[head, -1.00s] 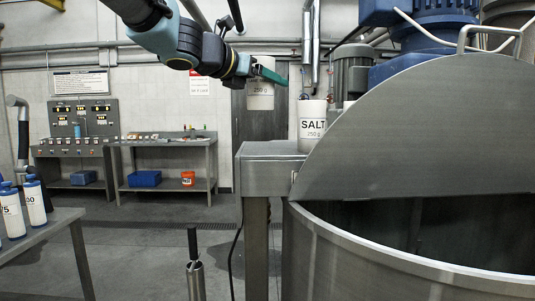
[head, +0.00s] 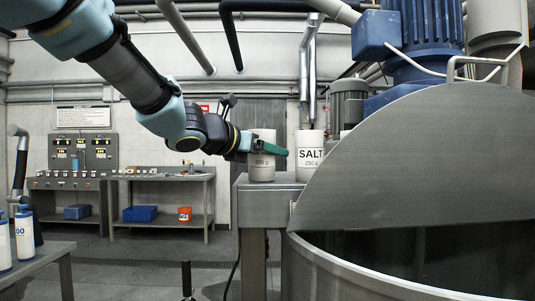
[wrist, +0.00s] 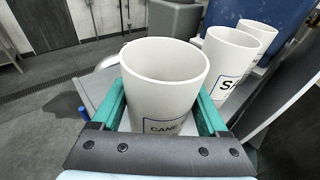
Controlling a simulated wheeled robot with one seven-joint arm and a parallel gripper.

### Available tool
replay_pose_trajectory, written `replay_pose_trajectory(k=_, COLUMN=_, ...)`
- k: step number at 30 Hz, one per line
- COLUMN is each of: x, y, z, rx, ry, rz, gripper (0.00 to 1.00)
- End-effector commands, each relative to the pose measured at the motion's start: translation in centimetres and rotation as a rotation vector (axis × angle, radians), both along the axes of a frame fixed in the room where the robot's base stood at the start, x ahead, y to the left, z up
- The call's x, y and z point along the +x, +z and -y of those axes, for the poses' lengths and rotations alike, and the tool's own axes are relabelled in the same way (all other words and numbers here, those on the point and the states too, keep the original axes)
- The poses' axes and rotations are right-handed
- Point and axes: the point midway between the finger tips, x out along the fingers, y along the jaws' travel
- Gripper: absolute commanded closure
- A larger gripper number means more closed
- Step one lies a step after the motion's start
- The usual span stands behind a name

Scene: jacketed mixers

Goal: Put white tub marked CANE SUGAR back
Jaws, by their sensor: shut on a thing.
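The white CANE SUGAR tub (head: 262,171) is upright at the left end of a steel ledge (head: 265,204). Its base is at or just above the ledge top; I cannot tell if it touches. My gripper (head: 266,148) is shut on the tub's upper part, with a green finger on each side. In the wrist view the tub (wrist: 165,82) is open-topped and its label reads "CANE", the rest hidden by my gripper (wrist: 162,118). The white SALT tub (head: 310,155) stands just right of it, a small gap apart, and also shows in the wrist view (wrist: 228,62).
A third white tub (wrist: 259,33) stands beyond the SALT tub. The steel mixer's raised lid (head: 420,150) rises close on the right, above the open vessel (head: 400,287). A workbench (head: 165,178) stands at the back left, with open floor before it.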

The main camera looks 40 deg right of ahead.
Motion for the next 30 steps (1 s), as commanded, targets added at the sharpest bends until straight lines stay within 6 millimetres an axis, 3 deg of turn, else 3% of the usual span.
replay_pose_trajectory(k=5, x=0.0, y=-0.3, z=0.0, rx=0.000, ry=0.000, rz=0.000, gripper=1.00)
replay_pose_trajectory(k=6, x=0.0, y=-0.3, z=0.0, rx=0.000, ry=0.000, rz=0.000, gripper=0.22)
replay_pose_trajectory(k=12, x=0.0, y=-0.2, z=0.0, rx=0.000, ry=0.000, rz=0.000, gripper=0.00)
replay_pose_trajectory(k=22, x=0.0, y=0.3, z=0.0, rx=0.000, ry=0.000, rz=0.000, gripper=0.00)
replay_pose_trajectory(k=30, x=-0.7, y=1.0, z=-4.8, rx=-0.003, ry=0.003, rz=0.003, gripper=0.00)
